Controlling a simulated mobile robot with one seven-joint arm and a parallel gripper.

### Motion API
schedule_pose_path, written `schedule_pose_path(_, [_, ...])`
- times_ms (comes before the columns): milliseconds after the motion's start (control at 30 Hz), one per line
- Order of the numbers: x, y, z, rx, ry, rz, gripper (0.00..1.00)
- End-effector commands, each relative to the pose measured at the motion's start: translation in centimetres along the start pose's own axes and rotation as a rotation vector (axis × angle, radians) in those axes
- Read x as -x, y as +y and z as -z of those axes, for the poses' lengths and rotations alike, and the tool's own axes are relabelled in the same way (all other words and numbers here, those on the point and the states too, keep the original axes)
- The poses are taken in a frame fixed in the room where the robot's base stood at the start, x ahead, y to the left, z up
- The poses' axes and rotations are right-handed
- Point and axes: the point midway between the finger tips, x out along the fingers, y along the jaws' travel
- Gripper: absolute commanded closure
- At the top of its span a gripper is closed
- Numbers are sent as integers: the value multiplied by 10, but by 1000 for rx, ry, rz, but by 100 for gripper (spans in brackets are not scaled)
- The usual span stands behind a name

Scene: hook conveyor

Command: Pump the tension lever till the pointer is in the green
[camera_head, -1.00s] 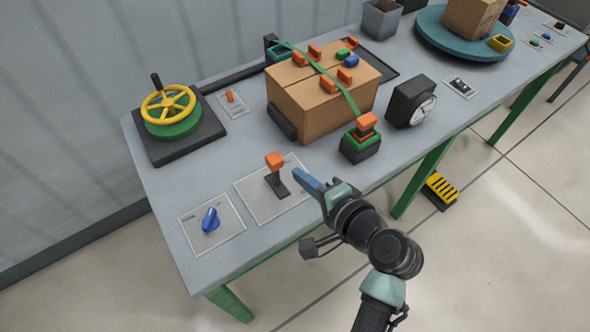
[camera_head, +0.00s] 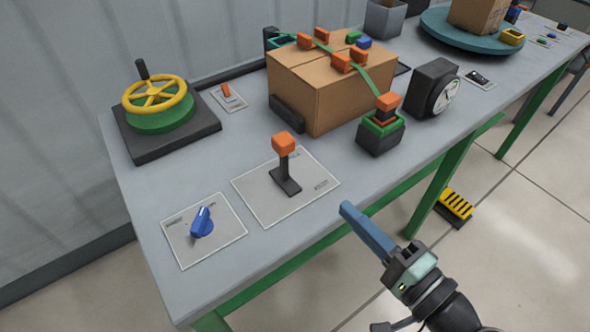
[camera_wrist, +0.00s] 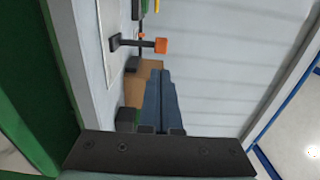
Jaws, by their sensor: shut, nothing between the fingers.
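A lever with an orange knob (camera_head: 283,145) and a black stem stands nearly upright on a pale plate (camera_head: 262,206) at the near side of the bench. The lever also shows in the wrist view (camera_wrist: 128,43). A black gauge (camera_head: 440,90) with a white dial stands farther right; its dial is seen at a slant, and I cannot tell the pointer's place against any green. My gripper (camera_head: 346,208) is shut and empty, off the bench's front edge, right of and below the lever, not touching it. Its blue fingers (camera_wrist: 161,80) point past the lever in the wrist view.
A cardboard box (camera_head: 335,90) under a green strap stands behind the lever. A black-and-green block with an orange top (camera_head: 382,128) stands to its right. A blue knob (camera_head: 202,222) and a yellow handwheel (camera_head: 157,97) are at left. A yellow pedal (camera_head: 456,204) is on the floor.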

Motion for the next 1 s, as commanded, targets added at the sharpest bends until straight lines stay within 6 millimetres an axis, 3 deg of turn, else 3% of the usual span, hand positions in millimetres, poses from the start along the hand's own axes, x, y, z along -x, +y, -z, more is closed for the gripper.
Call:
schedule_pose_path(300, [0, -1, 0, 0, 0, 1, 100])
schedule_pose_path(467, [-9, -1, 0, 0, -2, 1, 100])
schedule_pose_path(1000, [-114, -2, 0, 1, -3, 1, 100])
